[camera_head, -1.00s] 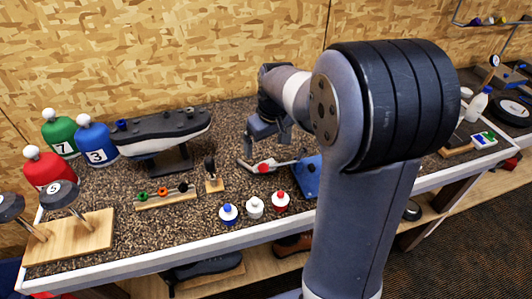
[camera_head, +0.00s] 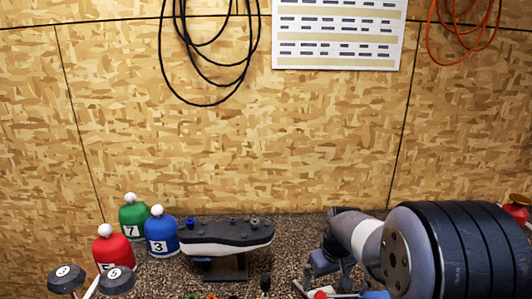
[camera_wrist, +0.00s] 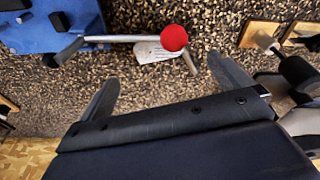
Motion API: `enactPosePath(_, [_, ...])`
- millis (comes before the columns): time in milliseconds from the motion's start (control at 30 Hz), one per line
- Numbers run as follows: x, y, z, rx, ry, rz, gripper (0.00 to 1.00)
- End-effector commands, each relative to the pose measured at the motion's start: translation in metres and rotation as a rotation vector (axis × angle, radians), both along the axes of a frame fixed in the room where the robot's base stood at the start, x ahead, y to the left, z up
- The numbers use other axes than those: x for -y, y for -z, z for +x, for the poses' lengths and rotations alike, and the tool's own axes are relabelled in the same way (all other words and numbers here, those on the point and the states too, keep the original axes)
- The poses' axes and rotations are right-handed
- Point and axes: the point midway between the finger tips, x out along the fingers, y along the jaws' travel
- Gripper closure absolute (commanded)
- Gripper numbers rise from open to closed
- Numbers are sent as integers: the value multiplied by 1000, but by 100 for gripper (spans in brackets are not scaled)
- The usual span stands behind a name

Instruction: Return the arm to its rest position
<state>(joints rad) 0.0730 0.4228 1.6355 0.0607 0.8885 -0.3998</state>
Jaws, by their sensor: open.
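My gripper (camera_head: 326,272) shows low in the head view, at the end of my bent arm, over the back part of the bench. In the wrist view its two dark fingers (camera_wrist: 168,88) are spread wide with nothing between them. A metal tool with a round red knob (camera_wrist: 174,38) and a white tag lies beyond the fingertips, apart from them. Its bar reaches to a blue block (camera_wrist: 55,22) at the upper left.
A shoe (camera_head: 228,234) stands sole up on a stand, left of my gripper. Red (camera_head: 112,248), green (camera_head: 133,218) and blue (camera_head: 162,238) numbered headcovers stand farther left, near two club heads (camera_head: 90,280). The wooden wall rises behind, with hanging cables (camera_head: 210,60) and a chart (camera_head: 338,35).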

Motion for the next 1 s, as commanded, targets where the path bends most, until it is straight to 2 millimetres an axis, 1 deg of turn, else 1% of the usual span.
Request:
enactPosePath(33, [-1, 10, 1, -5, 0, 0, 2])
enactPosePath(200, [-2, 41, 8, -4, 0, 1, 2])
enactPosePath(433, [-2, 71, 13, 1, 0, 0, 2])
enactPosePath(600, [-2, 77, 13, 1, 0, 0, 2])
enactPosePath(667, [-2, 72, 13, 1, 0, 0, 2])
enactPosePath(1000, [-2, 72, 13, 1, 0, 0, 2])
